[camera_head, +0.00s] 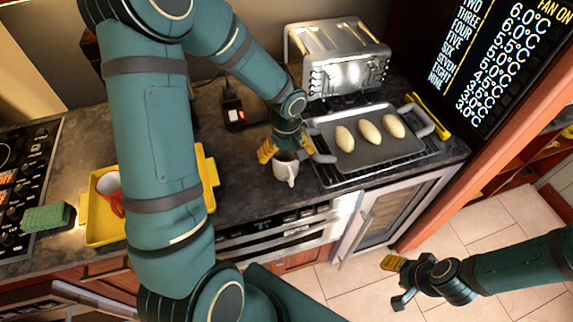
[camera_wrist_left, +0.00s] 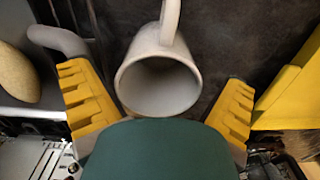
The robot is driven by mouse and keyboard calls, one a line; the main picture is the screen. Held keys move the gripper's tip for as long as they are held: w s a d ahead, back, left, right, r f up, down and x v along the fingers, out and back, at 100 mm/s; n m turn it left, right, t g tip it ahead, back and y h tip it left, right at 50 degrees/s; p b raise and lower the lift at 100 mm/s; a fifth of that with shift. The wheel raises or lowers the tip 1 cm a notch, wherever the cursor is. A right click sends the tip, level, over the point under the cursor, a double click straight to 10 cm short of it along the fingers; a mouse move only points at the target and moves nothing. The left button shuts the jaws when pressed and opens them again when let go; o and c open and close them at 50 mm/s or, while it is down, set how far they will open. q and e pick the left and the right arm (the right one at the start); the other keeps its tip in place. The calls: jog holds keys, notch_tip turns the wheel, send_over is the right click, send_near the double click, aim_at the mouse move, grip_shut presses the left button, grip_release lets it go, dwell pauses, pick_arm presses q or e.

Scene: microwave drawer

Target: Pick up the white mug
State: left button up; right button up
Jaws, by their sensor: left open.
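The white mug (camera_head: 286,170) stands upright on the dark counter, near its front edge and left of the baking tray. In the left wrist view the mug (camera_wrist_left: 158,78) sits between the yellow fingers, with its open mouth toward the camera and its handle at the top. My left gripper (camera_head: 287,151) is open, with one finger on each side of the mug. A gap shows between the mug and each finger in the left wrist view (camera_wrist_left: 160,112). My right gripper (camera_head: 396,283) hangs over the floor, away from the counter; its fingers look apart.
A grey tray (camera_head: 370,154) with three pale rolls lies on a rack right of the mug. A silver toaster (camera_head: 340,62) stands behind. A yellow tray (camera_head: 92,222) holding a red mug (camera_head: 109,190) is at left. A green sponge (camera_head: 47,217) lies left of it.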

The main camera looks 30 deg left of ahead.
pick_arm(q)
jog(key=c, duration=1.3)
jog(key=shift+o, duration=0.2)
jog(key=shift+r, duration=0.1)
